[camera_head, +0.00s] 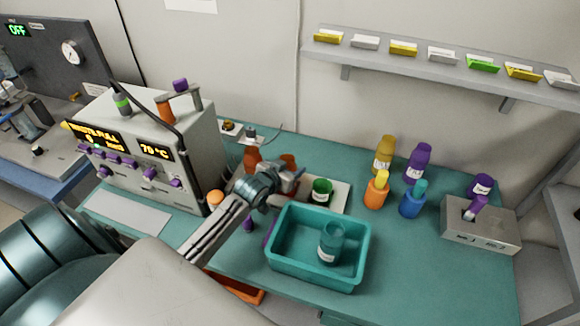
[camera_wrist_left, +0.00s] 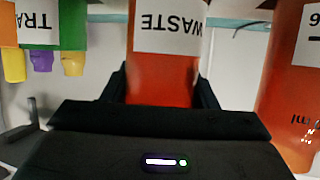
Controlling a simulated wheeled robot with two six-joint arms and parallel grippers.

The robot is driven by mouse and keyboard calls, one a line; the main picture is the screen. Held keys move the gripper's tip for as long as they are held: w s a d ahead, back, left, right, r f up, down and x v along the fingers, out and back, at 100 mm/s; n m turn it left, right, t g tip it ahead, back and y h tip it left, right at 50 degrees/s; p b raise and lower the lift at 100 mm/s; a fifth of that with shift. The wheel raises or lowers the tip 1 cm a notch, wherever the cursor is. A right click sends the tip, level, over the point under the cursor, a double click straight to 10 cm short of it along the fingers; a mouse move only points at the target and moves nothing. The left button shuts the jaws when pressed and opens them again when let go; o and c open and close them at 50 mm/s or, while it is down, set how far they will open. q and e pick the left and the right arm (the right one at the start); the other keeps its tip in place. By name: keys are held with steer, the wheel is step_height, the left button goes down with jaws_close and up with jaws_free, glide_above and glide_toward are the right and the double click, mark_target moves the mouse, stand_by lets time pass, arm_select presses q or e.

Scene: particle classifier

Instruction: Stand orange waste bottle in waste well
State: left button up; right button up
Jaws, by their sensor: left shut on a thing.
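My left gripper (camera_head: 290,180) reaches over the bench behind the teal bin. It is shut on the orange waste bottle (camera_head: 288,160), mostly hidden behind the gripper in the head view. In the left wrist view the orange bottle (camera_wrist_left: 163,78) sits between the two dark fingers, its WASTE label upside down in the picture. I cannot tell whether its base touches anything. A pale tray (camera_head: 339,197) beside the gripper carries a green container (camera_head: 321,191). I cannot make out the waste well. My right gripper is not in view.
Another orange bottle (camera_head: 252,158) stands close to the left of the gripper; it is at right in the left wrist view (camera_wrist_left: 292,90). The teal bin (camera_head: 290,268) with a teal container (camera_head: 332,243) stands in front. The machine (camera_head: 185,130) is at left.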

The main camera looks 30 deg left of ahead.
arm_select(q)
steer(key=o, duration=1)
steer(key=shift+f, duration=0.1)
steer(key=shift+r, duration=0.2)
steer(key=shift+s, duration=0.3)
steer(key=b+v, duration=0.1)
steer(key=v, duration=1)
steer(key=shift+s+r+b, duration=0.15)
steer(key=shift+r+b, duration=0.05)
steer(key=shift+b, duration=0.15)
